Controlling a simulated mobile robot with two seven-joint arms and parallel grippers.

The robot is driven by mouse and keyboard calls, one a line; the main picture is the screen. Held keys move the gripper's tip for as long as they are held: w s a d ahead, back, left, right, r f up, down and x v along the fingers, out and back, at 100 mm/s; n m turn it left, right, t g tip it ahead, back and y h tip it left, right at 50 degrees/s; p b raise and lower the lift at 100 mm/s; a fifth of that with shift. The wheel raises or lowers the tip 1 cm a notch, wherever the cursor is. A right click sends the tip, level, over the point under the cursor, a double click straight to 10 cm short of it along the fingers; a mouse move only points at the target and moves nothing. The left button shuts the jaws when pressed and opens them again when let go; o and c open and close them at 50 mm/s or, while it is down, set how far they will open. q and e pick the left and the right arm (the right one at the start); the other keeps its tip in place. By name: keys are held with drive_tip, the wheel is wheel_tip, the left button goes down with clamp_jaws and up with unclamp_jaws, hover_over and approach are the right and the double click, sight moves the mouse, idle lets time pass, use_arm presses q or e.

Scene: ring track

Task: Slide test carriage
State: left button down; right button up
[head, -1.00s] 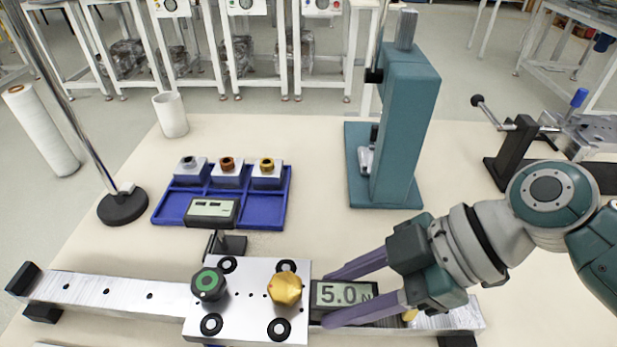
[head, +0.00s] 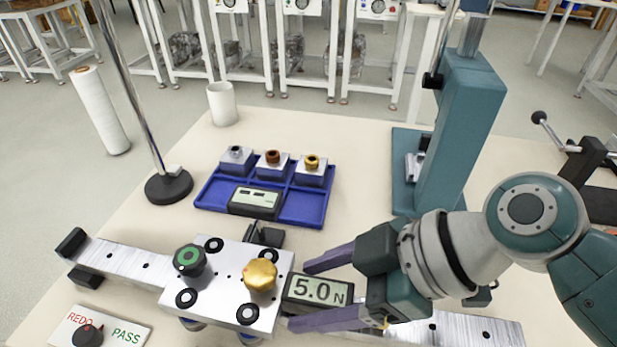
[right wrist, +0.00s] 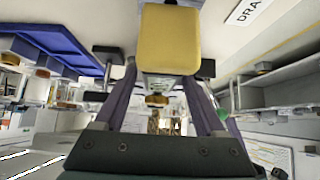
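The test carriage (head: 225,288) is a silver plate with a green-topped black knob (head: 190,260) and a gold knob (head: 260,274). It sits on the metal rail (head: 125,260), nearer its left end. A gauge (head: 318,290) reading 5.0 N adjoins the carriage's right side. My right gripper (head: 298,296) has its purple fingers along both sides of the gauge; I cannot tell whether they press on it. In the right wrist view, a yellow block (right wrist: 170,40) shows by the fingers (right wrist: 162,75) and hides part of what lies between them. My left gripper is not in view.
A blue tray (head: 210,198) with several fittings and a small display (head: 256,202) lies behind the rail. A REDO/PASS card (head: 120,333) with a dial is front left. A stand base (head: 169,187), a white cup (head: 222,103) and a teal press (head: 462,130) stand behind.

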drive_tip(key=p+v, duration=0.1)
drive_tip(key=v, duration=0.9)
drive_tip(key=shift+p, duration=0.3)
